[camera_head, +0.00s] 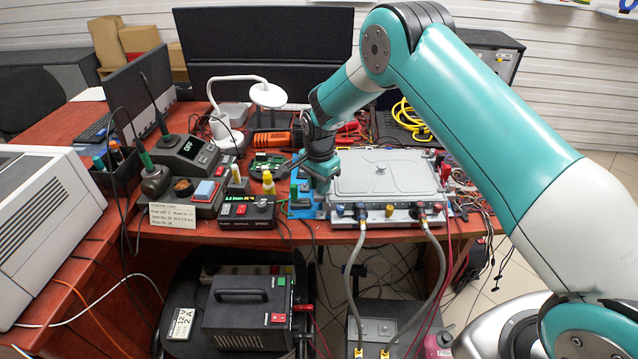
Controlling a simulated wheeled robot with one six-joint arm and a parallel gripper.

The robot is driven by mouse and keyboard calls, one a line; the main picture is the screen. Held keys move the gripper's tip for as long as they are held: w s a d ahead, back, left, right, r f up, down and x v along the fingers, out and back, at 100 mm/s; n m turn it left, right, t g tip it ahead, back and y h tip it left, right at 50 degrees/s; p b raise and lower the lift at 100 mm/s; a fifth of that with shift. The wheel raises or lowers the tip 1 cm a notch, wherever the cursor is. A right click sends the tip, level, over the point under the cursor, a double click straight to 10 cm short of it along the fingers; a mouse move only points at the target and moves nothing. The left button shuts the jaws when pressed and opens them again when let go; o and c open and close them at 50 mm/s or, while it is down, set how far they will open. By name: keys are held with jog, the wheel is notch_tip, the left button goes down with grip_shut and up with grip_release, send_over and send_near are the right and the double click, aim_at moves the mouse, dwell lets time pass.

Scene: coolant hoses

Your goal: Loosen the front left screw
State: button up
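A grey metal case (385,178) with a raised lid panel lies on the red-brown table. Its front left corner (340,211) shows, but the screw there is too small to make out. My gripper (320,176) points down just left of the case, over a blue holder (300,207). The fingers are small and dark against the things behind them. I cannot tell whether they are open or hold anything.
Two grey hoses (352,265) (441,270) hang from fittings on the case's front. A black power supply (248,212) and a soldering station (186,155) stand to the left. A green circuit board (268,163) and cables lie behind; loose wires crowd the right.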

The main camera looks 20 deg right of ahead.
jog(key=shift+n, duration=0.4)
grip_shut()
jog(key=n+b, duration=0.1)
jog(key=n, duration=0.2)
jog(key=shift+n, duration=0.3)
jog(key=n+b, duration=0.1)
jog(key=n, duration=0.3)
jog(key=shift+n, duration=0.3)
jog(key=n, duration=0.4)
jog(key=shift+b, duration=0.35)
jog(key=shift+r+n, duration=0.1)
jog(key=shift+n, duration=2.4)
jog(key=o, duration=0.8)
grip_release()
